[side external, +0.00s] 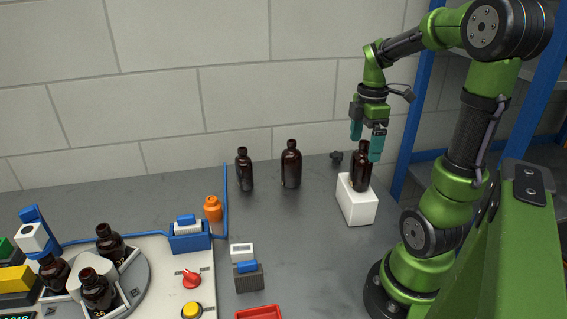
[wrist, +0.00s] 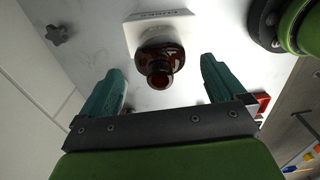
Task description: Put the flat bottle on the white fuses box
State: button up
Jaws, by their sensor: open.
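A dark amber bottle (side external: 360,174) stands upright on top of the white box (side external: 359,208). In the wrist view the bottle (wrist: 160,60) is seen from above, with its mouth towards the camera, and dark lettering shows on the white box (wrist: 137,30). My gripper (side external: 366,146) is open around the top of this bottle, one teal finger to each side. In the wrist view the bottle lies between the open fingers (wrist: 161,70), with gaps on both sides. It appears to rest on the box, not held.
Two more amber bottles, one (side external: 244,172) and another (side external: 291,166), stand upright near the wall. A small dark knob (side external: 336,158) lies behind the box. A round rack (side external: 138,285) with several bottles stands at left.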

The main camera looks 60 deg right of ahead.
notch_tip(320, 180, up, 7)
jog(key=shift+r, duration=0.1)
jog(key=shift+w+a+r, duration=0.15)
jog(key=shift+a, duration=0.15)
jog(key=w+a+f+m+t+y, duration=0.1)
jog(key=a+m+t, duration=0.2)
jog(key=a, duration=0.9)
jog(key=w+a+f+m+t+y, duration=0.1)
jog(key=a+m+t, duration=0.3)
jog(key=a+m, duration=0.6)
jog(key=shift+w+a, duration=0.75)
jog(key=shift+a, duration=0.25)
